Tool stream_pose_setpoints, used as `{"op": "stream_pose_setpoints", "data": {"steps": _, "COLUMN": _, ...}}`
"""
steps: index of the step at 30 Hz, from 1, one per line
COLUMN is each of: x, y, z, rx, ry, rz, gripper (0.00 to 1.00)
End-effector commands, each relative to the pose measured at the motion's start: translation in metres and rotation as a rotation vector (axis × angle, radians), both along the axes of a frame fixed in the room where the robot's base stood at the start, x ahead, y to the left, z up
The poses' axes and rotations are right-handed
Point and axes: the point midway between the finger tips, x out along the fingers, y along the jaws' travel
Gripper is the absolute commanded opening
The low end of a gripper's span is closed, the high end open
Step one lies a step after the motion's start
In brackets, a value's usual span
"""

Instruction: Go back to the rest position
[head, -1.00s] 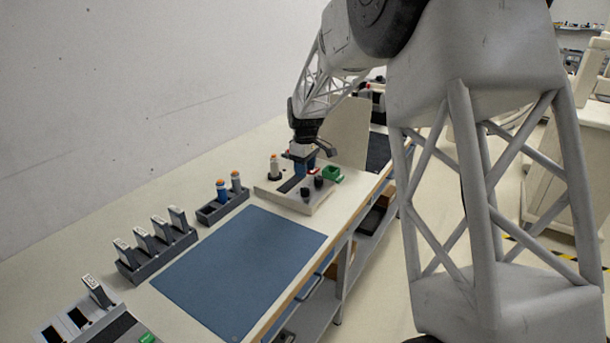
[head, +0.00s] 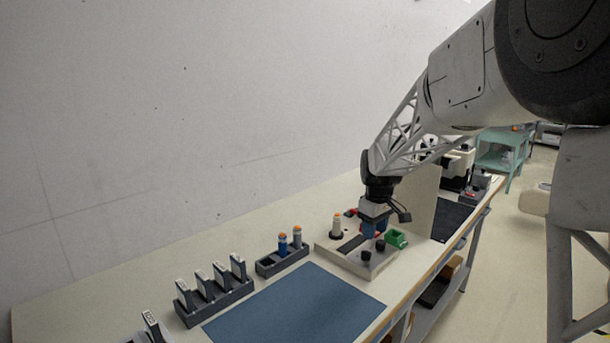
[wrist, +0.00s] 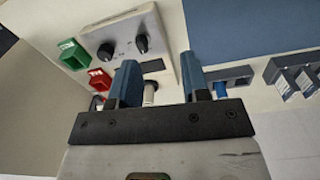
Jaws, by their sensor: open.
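My gripper (head: 374,228) is open above the pale control box (head: 334,257) on the bench, fingers pointing down. In the wrist view its two blue fingers (wrist: 158,70) are apart. A white cylindrical thing (wrist: 150,92) shows between them in that view, beyond the fingers; I cannot tell its exact distance. The box carries two black knobs (head: 372,250), which also show in the wrist view (wrist: 123,48). A white vial with an orange cap (head: 337,224) stands upright on the box, left of my gripper.
A green holder (head: 396,238) and a red one (wrist: 95,81) sit beside the box. Left are a rack with two capped vials (head: 268,265) and a rack of several upright cartridges (head: 190,314). The blue mat (head: 300,308) is clear. An upright panel (head: 424,200) stands behind my gripper.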

Motion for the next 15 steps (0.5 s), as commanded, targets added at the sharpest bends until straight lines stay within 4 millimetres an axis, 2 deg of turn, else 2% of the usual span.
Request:
{"op": "stream_pose_setpoints", "data": {"steps": 6, "x": -0.056, "y": 0.002, "z": 0.028, "rx": 0.003, "ry": -0.027, "rz": -0.087, "gripper": 0.43}}
{"op": "stream_pose_setpoints", "data": {"steps": 15, "x": -0.132, "y": 0.004, "z": 0.053, "rx": 0.011, "ry": -0.063, "rz": -0.209, "gripper": 0.43}}
